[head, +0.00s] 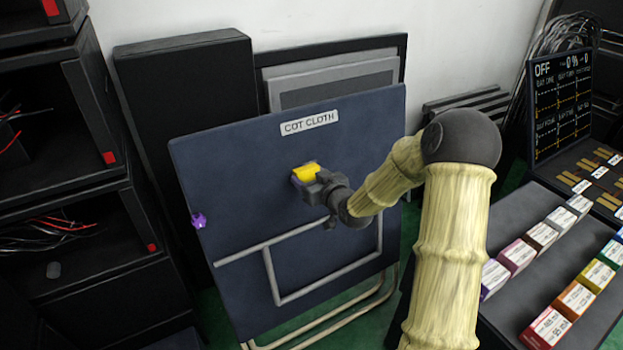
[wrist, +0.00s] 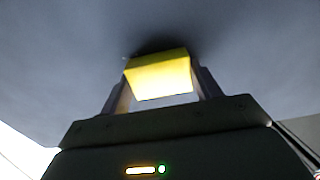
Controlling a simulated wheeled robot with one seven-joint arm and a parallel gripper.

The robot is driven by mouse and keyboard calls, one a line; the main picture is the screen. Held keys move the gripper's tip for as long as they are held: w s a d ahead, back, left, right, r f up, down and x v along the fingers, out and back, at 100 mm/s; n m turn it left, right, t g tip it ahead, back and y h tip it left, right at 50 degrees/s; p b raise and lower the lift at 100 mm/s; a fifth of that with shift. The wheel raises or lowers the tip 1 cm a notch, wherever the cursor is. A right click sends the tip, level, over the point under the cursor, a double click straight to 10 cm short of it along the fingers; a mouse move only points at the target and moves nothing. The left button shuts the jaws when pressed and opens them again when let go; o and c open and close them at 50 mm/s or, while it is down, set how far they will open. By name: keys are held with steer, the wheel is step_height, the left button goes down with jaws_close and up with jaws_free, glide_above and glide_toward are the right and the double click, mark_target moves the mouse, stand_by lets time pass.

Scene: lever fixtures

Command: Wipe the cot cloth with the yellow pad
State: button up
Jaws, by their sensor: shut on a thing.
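The cot cloth (head: 240,170) is a dark blue upright panel with a white "COT CLOTH" label (head: 309,122) near its top edge. My gripper (head: 312,180) is in front of the panel's upper middle, below the label. It is shut on the yellow pad (head: 307,172). In the wrist view the yellow pad (wrist: 160,77) sits between the two fingers, with a dark shadow on the cloth just behind it. The pad is at or very close to the cloth; I cannot tell whether it touches. Part of the cloth is hidden behind my arm.
A purple object (head: 198,221) is at the cloth's left edge. Grey tubes (head: 262,245) cross its lower part. Black racks with loose wires (head: 60,235) stand left. A bench with coloured boxes (head: 550,328) and a panel reading "OFF" (head: 560,100) stand right.

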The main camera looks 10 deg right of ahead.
steer(key=shift+w+d+p, duration=0.3)
steer(key=shift+d+p, duration=0.05)
steer(key=shift+d, duration=0.6)
steer(key=shift+w+d+p, duration=0.3)
steer(key=shift+d, duration=0.65)
steer(key=shift+w, duration=0.1)
steer(key=shift+a, duration=0.15)
steer(key=shift+a, duration=0.2)
steer(key=shift+s+a+b, duration=0.35)
steer(key=shift+a, duration=0.45)
steer(key=shift+s+a+b, duration=0.35)
steer(key=shift+a, duration=0.45)
steer(key=v, duration=0.6)
steer(key=shift+p, duration=0.3)
